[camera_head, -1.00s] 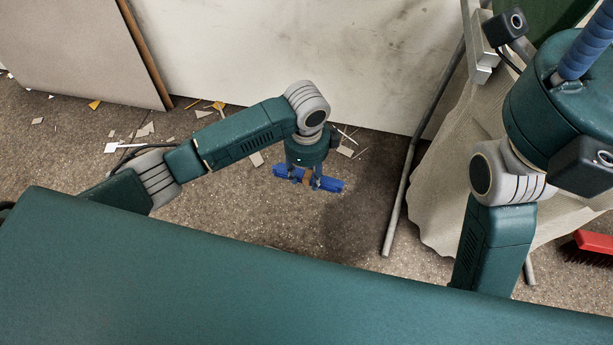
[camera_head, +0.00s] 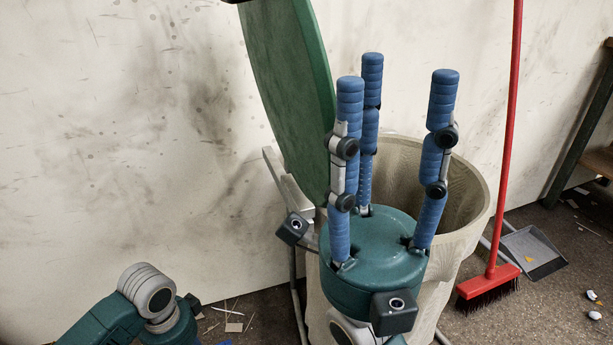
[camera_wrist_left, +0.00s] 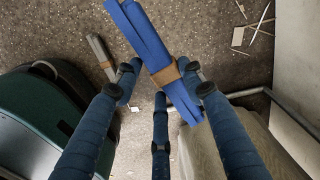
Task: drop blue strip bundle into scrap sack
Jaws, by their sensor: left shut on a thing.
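The blue strip bundle (camera_wrist_left: 140,25), with a brown band round its middle, is in my left gripper (camera_wrist_left: 160,78) in the left wrist view. The fingers are shut on it near the band. The floor shows below it. In the head view only part of my left arm shows at the bottom left; its fingers are out of frame. The scrap sack (camera_head: 462,238) is pale, wide and open-topped, with a green lid (camera_head: 285,85) standing raised at its left. My right gripper (camera_head: 385,150) is open and empty, three blue fingers pointing up in front of the sack, hiding part of its mouth.
A red broom (camera_head: 490,275) and a grey dustpan (camera_head: 532,252) are right of the sack. A metal stand (camera_head: 292,185) is at its left. A dirty pale wall (camera_head: 130,130) is behind. In the left wrist view, a grey banded bundle (camera_wrist_left: 101,56) and scraps (camera_wrist_left: 238,37) lie on the floor.

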